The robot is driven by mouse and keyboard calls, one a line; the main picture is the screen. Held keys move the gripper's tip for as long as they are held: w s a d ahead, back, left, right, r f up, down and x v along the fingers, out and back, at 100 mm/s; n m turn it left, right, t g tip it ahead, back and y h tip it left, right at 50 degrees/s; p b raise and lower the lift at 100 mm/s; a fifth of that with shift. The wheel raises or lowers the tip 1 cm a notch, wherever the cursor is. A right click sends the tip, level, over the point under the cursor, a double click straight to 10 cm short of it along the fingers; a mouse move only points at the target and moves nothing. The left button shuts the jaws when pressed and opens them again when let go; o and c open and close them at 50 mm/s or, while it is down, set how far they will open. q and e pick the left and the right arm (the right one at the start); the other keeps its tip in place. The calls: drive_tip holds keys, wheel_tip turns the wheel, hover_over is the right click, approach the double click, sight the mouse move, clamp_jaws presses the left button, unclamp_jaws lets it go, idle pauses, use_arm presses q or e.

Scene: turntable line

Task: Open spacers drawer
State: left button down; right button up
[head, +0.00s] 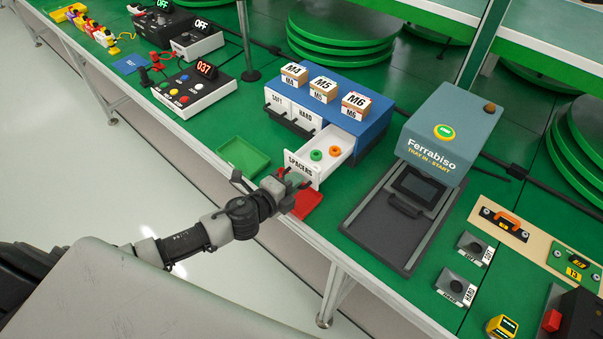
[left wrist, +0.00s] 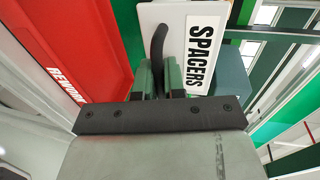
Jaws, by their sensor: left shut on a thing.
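The spacers drawer (head: 335,160) is a white drawer pulled out from the front of a blue cabinet (head: 366,128). A green ring (head: 316,155) and an orange ring (head: 335,151) lie inside it. Its front, labelled SPACERS, also shows in the left wrist view (left wrist: 205,50). My left gripper (head: 287,177) is at the drawer front, shut on its dark handle. In the left wrist view the green fingers (left wrist: 168,75) close around the handle (left wrist: 158,45). My right gripper is not in view.
A red REWORK tray (head: 307,203) lies just below the gripper, and a green tray (head: 243,157) is to its left. Small boxes (head: 323,88) stand on the cabinet. The Ferrabiso machine (head: 437,130) stands to the right.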

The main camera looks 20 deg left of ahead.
use_arm(q)
drive_tip(key=shift+w+d, duration=0.1)
drive_tip(key=shift+w, duration=0.1)
drive_tip(key=c, duration=1.5)
unclamp_jaws()
drive_tip(key=shift+s, duration=0.25)
drive_tip(key=b+v, duration=0.2)
drive_tip(key=v, duration=0.8)
drive_tip(key=shift+s+r, duration=0.1)
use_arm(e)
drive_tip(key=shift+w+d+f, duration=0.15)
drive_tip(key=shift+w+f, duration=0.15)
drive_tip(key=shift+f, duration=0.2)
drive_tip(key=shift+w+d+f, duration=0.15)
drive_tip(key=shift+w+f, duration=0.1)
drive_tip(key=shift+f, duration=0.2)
